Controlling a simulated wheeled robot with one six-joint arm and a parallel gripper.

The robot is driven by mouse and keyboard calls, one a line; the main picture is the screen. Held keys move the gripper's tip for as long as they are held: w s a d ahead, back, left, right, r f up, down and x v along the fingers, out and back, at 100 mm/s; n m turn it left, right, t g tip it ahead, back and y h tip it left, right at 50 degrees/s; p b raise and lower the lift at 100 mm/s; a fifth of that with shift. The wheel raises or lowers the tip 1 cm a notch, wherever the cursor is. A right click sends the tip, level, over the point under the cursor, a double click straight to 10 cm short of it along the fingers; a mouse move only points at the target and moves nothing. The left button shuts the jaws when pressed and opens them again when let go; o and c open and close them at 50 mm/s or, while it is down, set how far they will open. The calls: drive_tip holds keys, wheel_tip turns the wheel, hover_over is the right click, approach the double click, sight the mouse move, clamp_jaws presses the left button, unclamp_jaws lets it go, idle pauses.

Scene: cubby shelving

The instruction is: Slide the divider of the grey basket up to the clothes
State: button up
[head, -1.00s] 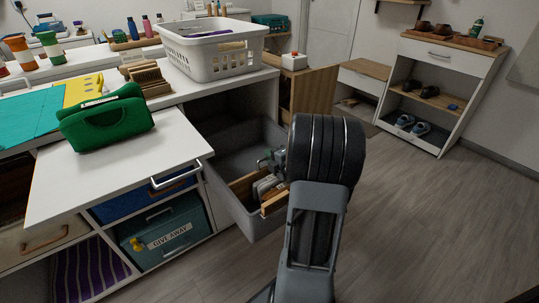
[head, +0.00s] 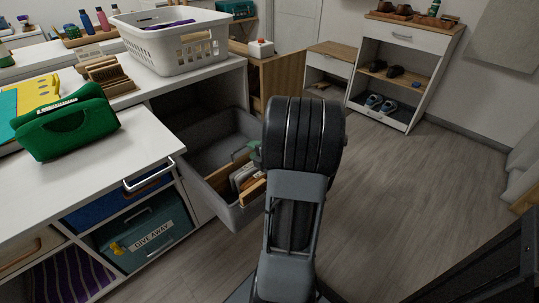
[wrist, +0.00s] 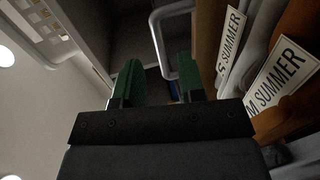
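The grey basket (head: 236,215) is pulled out of the shelving in the head view. Inside it, a wooden board (head: 218,177), which looks like the divider, stands left of the folded grey clothes (head: 243,176). A second wooden piece is to their right. My gripper (wrist: 157,85) is open, its green fingers apart with nothing clearly between them. A pale loop handle (wrist: 158,40) shows just beyond the fingers in the wrist view, beside a brown board (wrist: 208,45). Labels reading "SUMMER" and grey cloth (wrist: 262,45) lie to the right. In the head view my arm hides most of the gripper.
A white basket (head: 180,50) stands on the counter above the grey basket. A white pull-out top (head: 85,170) with a green caddy (head: 65,125) juts out at left, above a teal "GIVE AWAY" box (head: 150,215). The floor (head: 420,190) at right is clear.

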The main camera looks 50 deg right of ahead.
drive_tip(key=s+r+p, duration=0.1)
drive_tip(key=s, duration=0.7)
drive_tip(key=shift+s+a+r+p, duration=0.15)
drive_tip(key=shift+a+r+p, duration=0.15)
drive_tip(key=shift+r+p, duration=0.05)
